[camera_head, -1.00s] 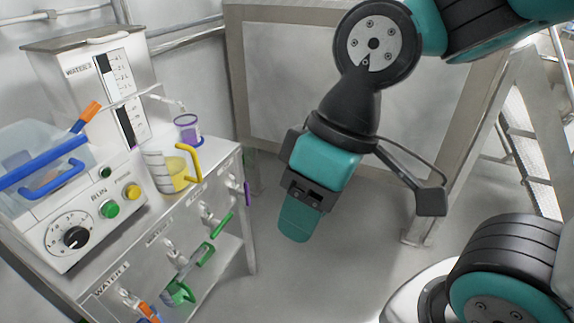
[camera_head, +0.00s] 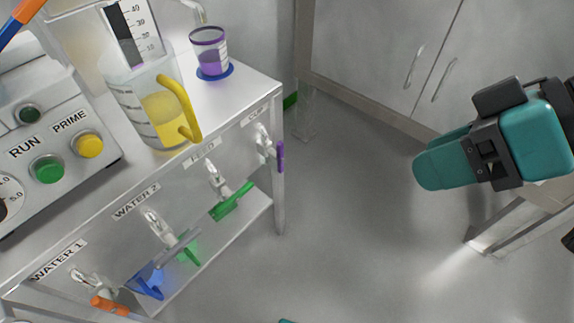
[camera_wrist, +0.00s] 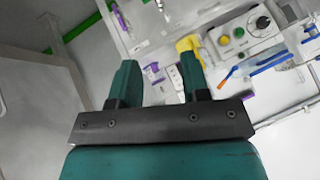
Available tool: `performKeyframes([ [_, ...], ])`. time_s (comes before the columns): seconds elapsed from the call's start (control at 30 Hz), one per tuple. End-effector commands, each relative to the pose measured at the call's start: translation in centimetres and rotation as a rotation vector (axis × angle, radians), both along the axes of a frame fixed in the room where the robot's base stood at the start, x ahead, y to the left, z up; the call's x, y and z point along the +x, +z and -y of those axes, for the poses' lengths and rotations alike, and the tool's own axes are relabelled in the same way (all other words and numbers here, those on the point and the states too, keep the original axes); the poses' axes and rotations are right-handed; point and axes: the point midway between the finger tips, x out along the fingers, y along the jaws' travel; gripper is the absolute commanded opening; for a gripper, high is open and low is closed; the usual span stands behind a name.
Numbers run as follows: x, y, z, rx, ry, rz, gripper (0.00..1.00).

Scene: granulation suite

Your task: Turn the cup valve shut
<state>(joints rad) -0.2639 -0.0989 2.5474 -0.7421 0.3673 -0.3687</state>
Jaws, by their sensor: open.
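The cup valve is the rightmost of the valves on the bench's front, under a label that starts "CU". Its purple lever (camera_head: 281,157) hangs upright beside a pale valve body (camera_head: 263,146). A small cup (camera_head: 209,47) with a purple rim and purple liquid stands on the bench top above it. My gripper (camera_head: 427,172) is in the air to the right of the bench, well apart from the lever. In the wrist view my gripper (camera_wrist: 160,72) has its two fingers spread with nothing between them.
Valves with green (camera_head: 231,202), blue (camera_head: 147,283) and orange (camera_head: 109,306) levers line the bench front to the left. A jug (camera_head: 140,105) with a yellow handle stands near the bench edge. A cabinet (camera_head: 375,50) is behind. The floor between bench and gripper is clear.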

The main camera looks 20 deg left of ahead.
Motion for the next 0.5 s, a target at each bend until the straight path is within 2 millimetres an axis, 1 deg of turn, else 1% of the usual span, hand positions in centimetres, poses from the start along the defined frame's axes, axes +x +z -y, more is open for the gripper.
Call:
performKeyframes([
  [0.03, 0.4, -4.6, -1.2, 0.062, 0.039, 0.029, 0.43],
  [0.2, 1.9, -10.5, -4.8, 0.289, 0.128, 0.171, 0.43],
  [0.27, 2.6, -12.5, -5.8, 0.365, 0.137, 0.224, 0.43],
  [0.3, 3.1, -13.8, -6.4, 0.413, 0.138, 0.260, 0.43],
  [0.37, 3.9, -15.8, -7.1, 0.481, 0.130, 0.316, 0.43],
  [0.4, 4.6, -17.1, -7.5, 0.524, 0.118, 0.353, 0.43],
  [0.5, 6.2, -20.3, -8.2, 0.612, 0.072, 0.445, 0.43],
])
